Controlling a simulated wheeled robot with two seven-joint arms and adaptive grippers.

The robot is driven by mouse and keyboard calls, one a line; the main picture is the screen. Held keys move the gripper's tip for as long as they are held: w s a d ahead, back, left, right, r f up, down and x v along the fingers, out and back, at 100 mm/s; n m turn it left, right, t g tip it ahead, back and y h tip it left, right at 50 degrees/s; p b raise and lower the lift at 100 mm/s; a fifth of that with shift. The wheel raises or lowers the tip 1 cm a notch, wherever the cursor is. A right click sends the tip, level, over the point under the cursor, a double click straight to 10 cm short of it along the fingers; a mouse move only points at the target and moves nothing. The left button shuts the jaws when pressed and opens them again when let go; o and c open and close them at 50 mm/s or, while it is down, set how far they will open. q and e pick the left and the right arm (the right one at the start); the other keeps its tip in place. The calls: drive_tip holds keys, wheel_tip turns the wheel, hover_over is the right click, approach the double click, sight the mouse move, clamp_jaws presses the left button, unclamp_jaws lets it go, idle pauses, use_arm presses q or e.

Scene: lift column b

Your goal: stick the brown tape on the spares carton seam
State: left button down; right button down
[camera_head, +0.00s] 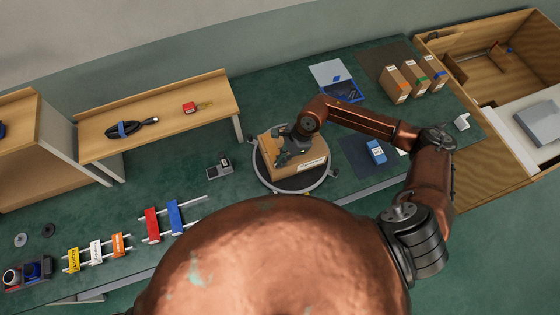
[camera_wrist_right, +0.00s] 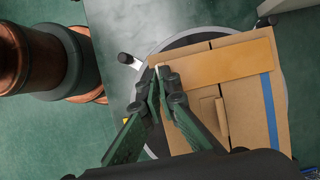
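The carton (camera_head: 290,150) sits on a round turntable (camera_head: 262,178) in the middle of the bench, with a white label on its near side. In the right wrist view, the carton top (camera_wrist_right: 243,130) carries a wide orange-brown strip (camera_wrist_right: 220,62), a narrow blue strip (camera_wrist_right: 270,112) and a small tan piece (camera_wrist_right: 221,118). I cannot tell which of these, if any, is the brown tape. My right gripper (camera_head: 283,159) is over the carton's left part; in the wrist view its fingertips (camera_wrist_right: 163,75) nearly meet by the carton edge. A small pale sliver shows at the tips. My left gripper is out of view.
Several small cartons (camera_head: 414,77) stand at the back right, near a blue tray (camera_head: 343,91). A blue box (camera_head: 376,152) lies right of the turntable. A grey device (camera_head: 219,165) is to its left. Coloured blocks on rails (camera_head: 152,224) and a wooden shelf (camera_head: 160,110) stand further left.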

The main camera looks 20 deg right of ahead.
drive_tip(key=c, duration=2.7)
unclamp_jaws()
drive_tip(key=o, duration=0.6)
drive_tip(key=v, duration=1.2)
